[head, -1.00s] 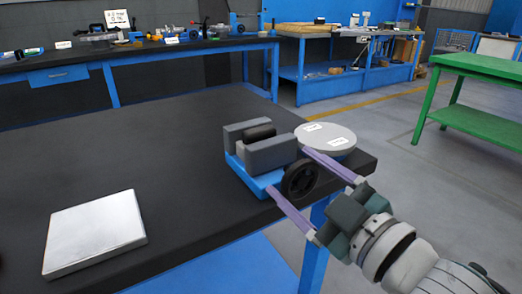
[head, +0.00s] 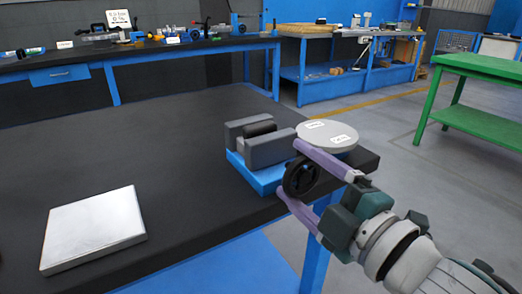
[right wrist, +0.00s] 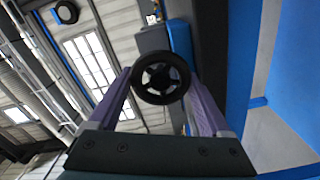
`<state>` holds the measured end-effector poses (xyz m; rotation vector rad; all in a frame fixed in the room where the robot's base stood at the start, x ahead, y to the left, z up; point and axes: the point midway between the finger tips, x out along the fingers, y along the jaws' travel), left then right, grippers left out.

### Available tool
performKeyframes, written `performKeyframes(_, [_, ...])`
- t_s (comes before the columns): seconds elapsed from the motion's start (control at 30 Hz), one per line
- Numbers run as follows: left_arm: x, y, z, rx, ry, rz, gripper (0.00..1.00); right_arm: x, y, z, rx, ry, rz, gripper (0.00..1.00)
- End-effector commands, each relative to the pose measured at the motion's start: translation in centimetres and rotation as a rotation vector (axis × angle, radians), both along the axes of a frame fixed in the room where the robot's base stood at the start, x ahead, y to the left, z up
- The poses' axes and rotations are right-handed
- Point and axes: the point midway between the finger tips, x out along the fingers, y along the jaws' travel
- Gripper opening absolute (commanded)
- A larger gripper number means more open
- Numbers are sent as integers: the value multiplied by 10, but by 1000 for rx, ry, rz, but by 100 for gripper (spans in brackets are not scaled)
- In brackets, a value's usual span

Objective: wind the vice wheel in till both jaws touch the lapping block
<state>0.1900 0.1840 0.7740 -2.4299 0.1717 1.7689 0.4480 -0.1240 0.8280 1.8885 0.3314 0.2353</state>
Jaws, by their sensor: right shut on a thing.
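The vice (head: 262,178) has a blue base and two grey jaws near the right corner of the black bench. The dark lapping block (head: 259,129) lies between the far jaw (head: 240,128) and the near jaw (head: 268,153). Whether both jaws touch it is too small to tell. The black spoked vice wheel (head: 301,177) is on the near side. My right gripper (head: 290,168) has its lilac fingers shut on the wheel's rim. The right wrist view shows the wheel (right wrist: 160,98) between both fingers. My left gripper is not in view.
A round grey disc (head: 327,136) with white labels lies just right of the vice. A silver plate (head: 93,229) lies at the bench's front left. The bench (head: 170,150) is clear between them. A green table (head: 478,66) stands at the right.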

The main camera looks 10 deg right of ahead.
Motion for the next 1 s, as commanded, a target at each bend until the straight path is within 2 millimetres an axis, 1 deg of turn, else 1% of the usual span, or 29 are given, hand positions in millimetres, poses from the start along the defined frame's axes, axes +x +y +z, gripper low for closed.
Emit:
performKeyframes(0.4, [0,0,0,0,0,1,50,0,0,0,-13,-5,1,26])
performKeyframes(0.43, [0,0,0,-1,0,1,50,0,0,0,-13,-5,1,85])
performKeyframes(0.57, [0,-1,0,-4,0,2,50,0,0,0,-11,-4,1,100])
performKeyframes(0.87, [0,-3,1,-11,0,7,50,0,0,-1,6,5,0,100])
performKeyframes(0.97, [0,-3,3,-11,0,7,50,0,0,0,79,33,0,100])
performKeyframes(1.0, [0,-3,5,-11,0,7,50,0,0,1,128,51,0,100])
